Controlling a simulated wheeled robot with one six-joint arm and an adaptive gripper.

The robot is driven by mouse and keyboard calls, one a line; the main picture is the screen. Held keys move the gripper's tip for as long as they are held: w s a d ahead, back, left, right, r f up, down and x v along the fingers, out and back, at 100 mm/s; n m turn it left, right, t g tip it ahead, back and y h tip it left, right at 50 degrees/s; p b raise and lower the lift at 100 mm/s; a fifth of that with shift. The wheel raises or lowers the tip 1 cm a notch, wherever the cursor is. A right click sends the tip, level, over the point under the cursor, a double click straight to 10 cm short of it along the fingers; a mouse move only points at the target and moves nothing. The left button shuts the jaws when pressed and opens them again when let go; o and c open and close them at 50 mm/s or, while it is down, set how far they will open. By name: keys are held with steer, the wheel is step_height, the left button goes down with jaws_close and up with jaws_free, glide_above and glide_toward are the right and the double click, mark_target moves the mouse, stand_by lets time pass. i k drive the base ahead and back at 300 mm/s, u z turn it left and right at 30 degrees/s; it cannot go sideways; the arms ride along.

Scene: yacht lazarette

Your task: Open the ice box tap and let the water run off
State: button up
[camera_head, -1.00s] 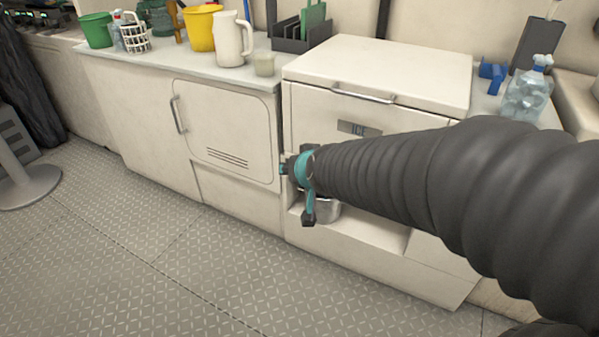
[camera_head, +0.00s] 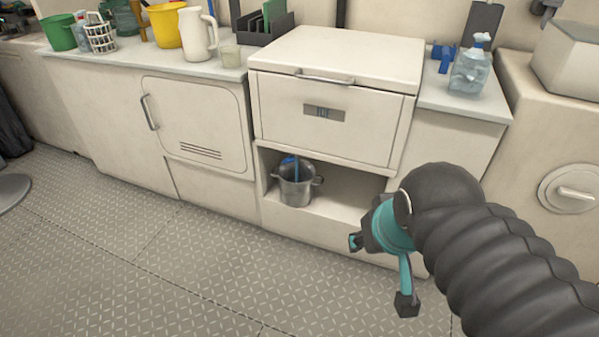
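The ice box (camera_head: 278,98) is a cream cabinet with a lid, a bar handle and an "ICE" plate on its front. Below it is an open niche. A metal pot (camera_head: 296,187) with side handles stands upright in the niche, towards its left. A small blue part (camera_head: 290,161) shows at and above the pot's rim; it may be the tap, but I cannot tell its shape or setting. No running water is visible. My gripper (camera_head: 380,273) is in front of the niche's right side, apart from the pot, with its fingers spread and nothing seen between them.
The counter at left holds a green bucket (camera_head: 58,33), a yellow bucket (camera_head: 165,25) and a white jug (camera_head: 197,35). A spray bottle (camera_head: 470,68) stands on the right counter. A round hatch (camera_head: 569,189) is at far right. The tread-plate floor (camera_head: 150,270) in front is clear.

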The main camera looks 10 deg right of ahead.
mark_target(290, 159)
steer(key=u, duration=0.25)
steer(key=k, duration=0.6)
steer(key=u, duration=0.55)
